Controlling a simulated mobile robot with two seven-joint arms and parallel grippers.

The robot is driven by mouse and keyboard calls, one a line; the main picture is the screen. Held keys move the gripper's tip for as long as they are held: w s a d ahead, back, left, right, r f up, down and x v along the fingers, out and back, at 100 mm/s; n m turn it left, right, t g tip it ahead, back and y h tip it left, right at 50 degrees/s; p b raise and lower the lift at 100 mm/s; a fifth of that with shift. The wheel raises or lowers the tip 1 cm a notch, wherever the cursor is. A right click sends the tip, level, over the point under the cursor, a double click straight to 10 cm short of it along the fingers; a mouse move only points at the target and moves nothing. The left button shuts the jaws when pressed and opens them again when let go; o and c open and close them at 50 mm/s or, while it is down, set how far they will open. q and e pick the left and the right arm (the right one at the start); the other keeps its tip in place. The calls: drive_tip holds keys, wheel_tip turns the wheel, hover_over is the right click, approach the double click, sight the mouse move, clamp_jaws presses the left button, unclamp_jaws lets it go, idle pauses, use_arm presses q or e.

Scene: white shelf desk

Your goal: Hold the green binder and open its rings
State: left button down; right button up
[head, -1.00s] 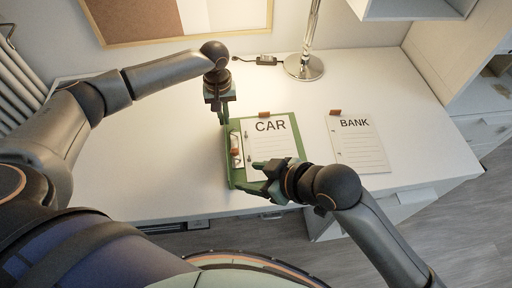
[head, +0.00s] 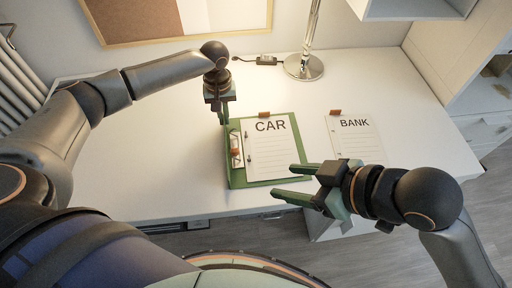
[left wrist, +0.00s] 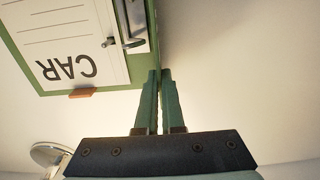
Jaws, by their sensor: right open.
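The green binder (head: 236,178) lies open-faced on the desk, with a white CAR sheet (head: 270,153) on it and a metal ring mechanism (head: 237,150) along its left side. My left gripper (head: 223,121) is at its upper left corner. In the left wrist view the left fingers (left wrist: 160,75) are nearly together, with the binder's edge (left wrist: 153,35) running into the thin gap between them. One metal ring (left wrist: 127,43) shows there; whether it is fully open is unclear. My right gripper (head: 283,181) is open and empty, by the binder's lower right corner.
A lamp base (head: 304,67) stands at the back. The desk left of the binder is clear.

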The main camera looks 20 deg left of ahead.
use_arm(q)
drive_tip(key=c, duration=1)
unclamp_jaws()
drive_tip(key=shift+o, duration=0.2)
drive_tip(key=shift+r, duration=0.1)
